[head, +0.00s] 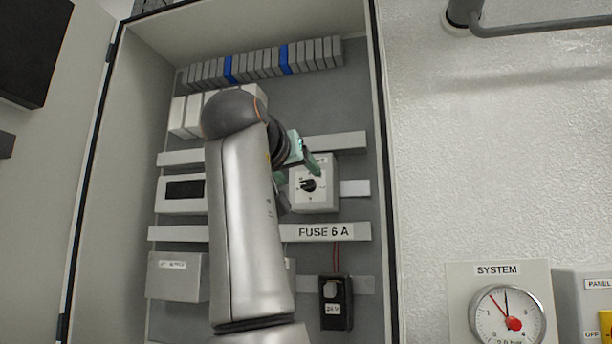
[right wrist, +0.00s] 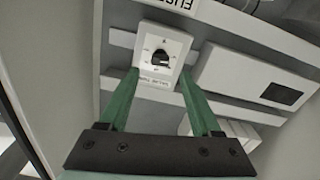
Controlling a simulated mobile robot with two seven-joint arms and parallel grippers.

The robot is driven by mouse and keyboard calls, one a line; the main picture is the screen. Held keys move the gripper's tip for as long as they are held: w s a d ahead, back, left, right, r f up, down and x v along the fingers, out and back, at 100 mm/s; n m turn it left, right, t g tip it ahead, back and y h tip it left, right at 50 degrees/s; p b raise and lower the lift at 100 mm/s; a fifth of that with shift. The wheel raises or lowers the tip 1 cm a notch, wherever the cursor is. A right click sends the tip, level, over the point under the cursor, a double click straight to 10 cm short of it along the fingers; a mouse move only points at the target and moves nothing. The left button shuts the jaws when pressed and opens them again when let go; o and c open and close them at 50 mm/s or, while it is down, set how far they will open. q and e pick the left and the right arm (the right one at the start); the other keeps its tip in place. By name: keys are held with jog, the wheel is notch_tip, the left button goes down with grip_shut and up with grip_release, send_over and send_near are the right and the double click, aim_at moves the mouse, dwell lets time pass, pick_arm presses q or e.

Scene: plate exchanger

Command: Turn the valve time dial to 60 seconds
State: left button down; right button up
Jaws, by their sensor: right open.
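The valve time dial is a white square box with a black knob (head: 308,185) on a printed scale, mounted inside the open cabinet in the head view. In the right wrist view the dial box (right wrist: 148,72) and its black knob (right wrist: 160,59) show upside down, beyond the fingertips. My right gripper (head: 304,158) is at the upper left of the dial in the head view, partly hidden by my arm. In the right wrist view my right gripper (right wrist: 160,75) is open, with its two green fingers apart and nothing between them. My left gripper is out of view.
A label strip reading FUSE 6 A (head: 325,232) runs below the dial, with a black 24 V socket (head: 336,302) under it. A display module (head: 181,189) sits to the left. The cabinet's right edge (head: 386,180) and a SYSTEM gauge (head: 506,316) are to the right.

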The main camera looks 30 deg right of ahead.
aim_at(306, 181)
jog(key=p+x, duration=0.1)
jog(key=x, duration=0.4)
jog(key=shift+w+d, duration=0.2)
jog(key=shift+d, duration=0.1)
jog(key=shift+c, duration=0.3)
grip_shut()
